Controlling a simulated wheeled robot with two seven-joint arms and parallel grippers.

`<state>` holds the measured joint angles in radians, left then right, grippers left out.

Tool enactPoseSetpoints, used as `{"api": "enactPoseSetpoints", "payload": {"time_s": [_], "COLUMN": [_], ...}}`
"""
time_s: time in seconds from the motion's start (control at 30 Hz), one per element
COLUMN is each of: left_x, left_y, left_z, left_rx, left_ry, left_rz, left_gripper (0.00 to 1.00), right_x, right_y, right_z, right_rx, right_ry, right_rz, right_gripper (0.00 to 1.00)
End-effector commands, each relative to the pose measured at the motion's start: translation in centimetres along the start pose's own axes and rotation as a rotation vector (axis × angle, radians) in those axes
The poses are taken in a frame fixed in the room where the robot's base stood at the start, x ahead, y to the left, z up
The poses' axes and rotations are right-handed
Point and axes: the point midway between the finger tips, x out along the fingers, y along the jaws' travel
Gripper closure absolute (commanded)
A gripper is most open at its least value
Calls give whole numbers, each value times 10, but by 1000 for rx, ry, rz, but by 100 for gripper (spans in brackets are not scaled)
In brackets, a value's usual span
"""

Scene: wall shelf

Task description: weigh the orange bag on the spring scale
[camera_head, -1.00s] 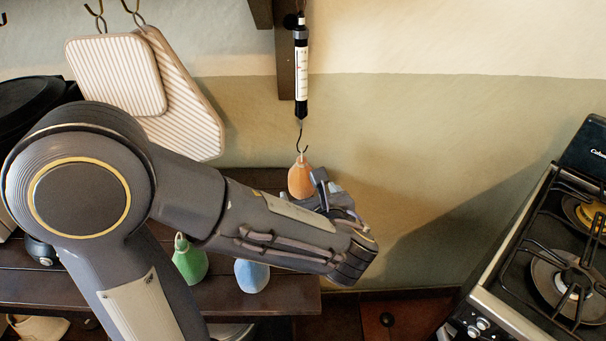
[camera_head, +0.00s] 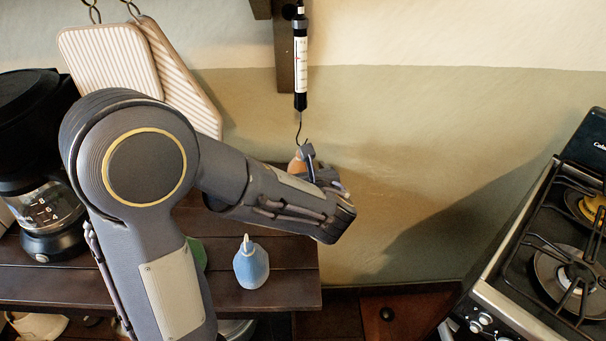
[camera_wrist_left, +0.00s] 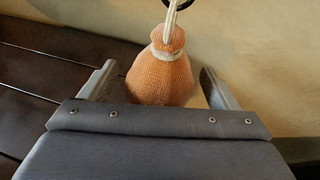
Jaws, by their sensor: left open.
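The spring scale (camera_head: 300,70) hangs upright against the wall, with its dark hook (camera_head: 300,138) below it. The orange bag (camera_head: 296,164) is under the hook, mostly hidden by my left gripper (camera_head: 311,163). In the left wrist view the orange bag (camera_wrist_left: 160,84) is upright, its pale cord loop (camera_wrist_left: 171,20) reaching up to a dark curved hook (camera_wrist_left: 182,3). It appears to hang from it. My left gripper (camera_wrist_left: 158,74) is open, with one finger on each side of the bag and no clear grip on it. My right gripper is not in view.
A blue bag (camera_head: 251,266) stands on the dark wooden shelf (camera_head: 291,290). A green bag (camera_head: 200,252) is mostly hidden behind my arm. A coffee maker (camera_head: 45,205) stands left, cutting boards (camera_head: 112,62) hang behind, and a stove (camera_head: 545,270) is right.

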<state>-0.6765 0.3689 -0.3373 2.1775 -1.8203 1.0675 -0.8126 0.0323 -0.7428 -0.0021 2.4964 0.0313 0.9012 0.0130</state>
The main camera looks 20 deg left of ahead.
Motion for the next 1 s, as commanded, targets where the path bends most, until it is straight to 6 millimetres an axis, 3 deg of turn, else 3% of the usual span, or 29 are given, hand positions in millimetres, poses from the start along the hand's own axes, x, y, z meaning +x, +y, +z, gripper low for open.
{"api": "enactPoseSetpoints", "payload": {"time_s": [0.1, 0.53, 1.0], "left_x": [0, 0, -6], "left_y": [0, 0, -4], "left_z": [0, 0, 12], "left_rx": [0, 0, 2], "left_ry": [0, 0, 0], "left_rz": [0, 1, -1], "left_gripper": [20, 75, 75], "right_x": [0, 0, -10], "right_y": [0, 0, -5], "right_z": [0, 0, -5], "right_rx": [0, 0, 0], "right_ry": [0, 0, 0], "right_rz": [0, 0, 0], "right_gripper": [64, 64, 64]}}
